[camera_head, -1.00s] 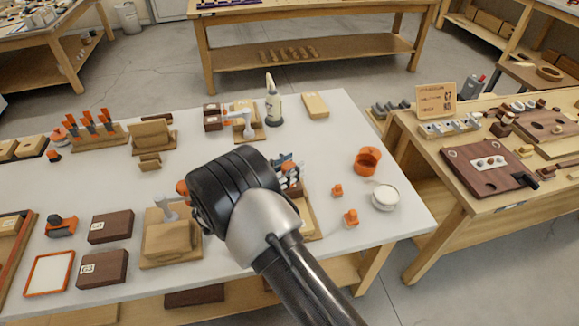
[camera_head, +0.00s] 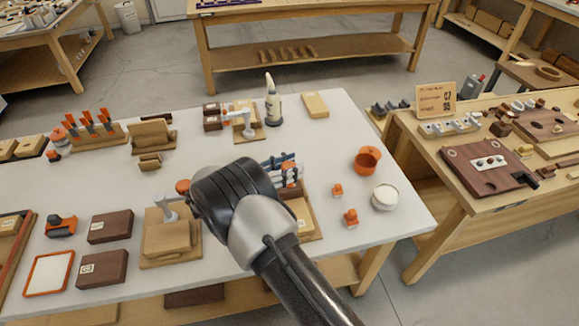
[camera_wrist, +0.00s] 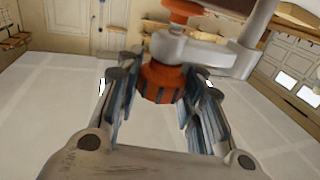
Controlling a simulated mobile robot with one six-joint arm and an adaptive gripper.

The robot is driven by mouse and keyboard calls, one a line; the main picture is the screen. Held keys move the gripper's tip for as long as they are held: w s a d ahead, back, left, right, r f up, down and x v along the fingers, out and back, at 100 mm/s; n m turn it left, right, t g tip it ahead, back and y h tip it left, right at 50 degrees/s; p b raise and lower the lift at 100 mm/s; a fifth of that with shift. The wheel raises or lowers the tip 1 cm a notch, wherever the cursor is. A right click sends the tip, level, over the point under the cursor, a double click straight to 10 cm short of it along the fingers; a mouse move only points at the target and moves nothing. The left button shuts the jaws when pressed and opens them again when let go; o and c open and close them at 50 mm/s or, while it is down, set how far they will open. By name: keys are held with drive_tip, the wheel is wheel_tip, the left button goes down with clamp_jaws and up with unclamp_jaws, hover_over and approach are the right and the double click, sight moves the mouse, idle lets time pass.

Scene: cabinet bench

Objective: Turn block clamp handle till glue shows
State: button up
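The block clamp (camera_head: 168,208) is a grey metal arm with an orange knob handle (camera_head: 183,187), standing at a wooden block (camera_head: 168,237) on a light board. In the wrist view the orange ribbed knob (camera_wrist: 163,82) sits between my two fingers, under a grey clamp arm (camera_wrist: 200,52). My gripper (camera_wrist: 163,92) has both finger pads against the knob's sides, apparently shut on it. In the head view my dark wrist hides the fingers and part of the clamp. The seam of the block is too small for me to tell any glue.
A glue bottle (camera_head: 273,104) and a second clamp (camera_head: 245,118) stand farther back. An orange cup (camera_head: 367,160), a white tub (camera_head: 384,197) and small orange parts lie to the right. Dark blocks (camera_head: 103,268) sit at the left front. The white table (camera_head: 330,120) has free room at the back right.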

drive_tip(key=o, duration=0.4)
drive_tip(key=shift+o, duration=0.2)
drive_tip(key=v, duration=1.2)
